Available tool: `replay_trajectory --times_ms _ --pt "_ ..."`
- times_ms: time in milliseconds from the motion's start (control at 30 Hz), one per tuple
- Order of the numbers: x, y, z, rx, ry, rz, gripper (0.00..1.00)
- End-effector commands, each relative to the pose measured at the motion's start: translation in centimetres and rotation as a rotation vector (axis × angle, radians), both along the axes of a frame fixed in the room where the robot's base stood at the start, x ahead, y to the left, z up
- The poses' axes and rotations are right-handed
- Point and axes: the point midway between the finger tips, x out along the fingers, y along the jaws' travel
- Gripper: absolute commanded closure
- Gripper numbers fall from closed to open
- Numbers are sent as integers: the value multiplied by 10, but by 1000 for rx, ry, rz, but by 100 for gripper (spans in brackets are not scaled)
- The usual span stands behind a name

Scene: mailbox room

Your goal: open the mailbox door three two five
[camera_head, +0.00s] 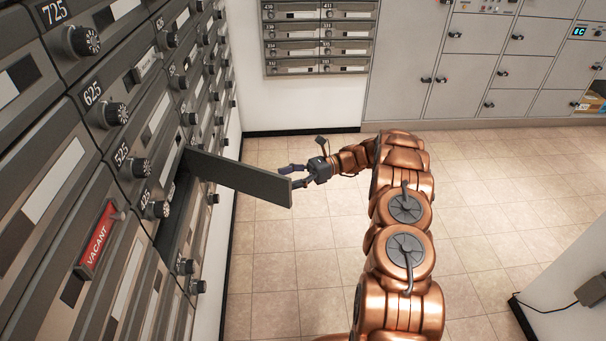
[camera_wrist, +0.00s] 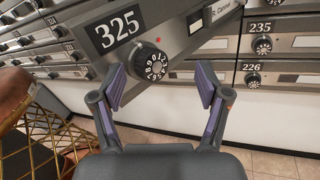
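The grey mailbox door 325 (camera_wrist: 160,30) fills the upper middle of the wrist view, with its number plate (camera_wrist: 119,30) and round black dial knob (camera_wrist: 149,62). In the head view a door panel (camera_head: 240,180) stands swung out from the left mailbox wall, with a dark compartment opening (camera_head: 178,215) behind it. My gripper (camera_head: 292,177) is at the outer end of this panel. In the wrist view my gripper (camera_wrist: 160,84) is open, its two purple-padded fingers apart, with the knob ahead between them. I cannot tell whether a finger touches the door.
The left mailbox wall (camera_head: 92,120) has several doors with protruding knobs and a red VACANT label (camera_head: 97,238). More small mailboxes (camera_head: 320,40) and grey lockers (camera_head: 470,60) are on the back wall. The tiled floor (camera_head: 285,255) between is clear. A white block (camera_head: 575,280) stands at right.

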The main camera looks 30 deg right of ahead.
Motion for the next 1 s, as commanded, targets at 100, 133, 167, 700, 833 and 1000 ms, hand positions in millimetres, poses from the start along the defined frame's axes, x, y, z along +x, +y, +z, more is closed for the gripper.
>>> replay_trajectory --times_ms 100,133,167,700,833,1000 --pt "0 -5 -1 -3 0 0 25" --pt "0 -6 -1 -3 0 0 25" --pt "0 -8 0 -3 0 -1 25" --pt "-3 -27 0 -1 0 0 25" --pt "-3 -34 -2 -4 1 1 25" --pt "-4 -41 -2 -3 3 0 25"
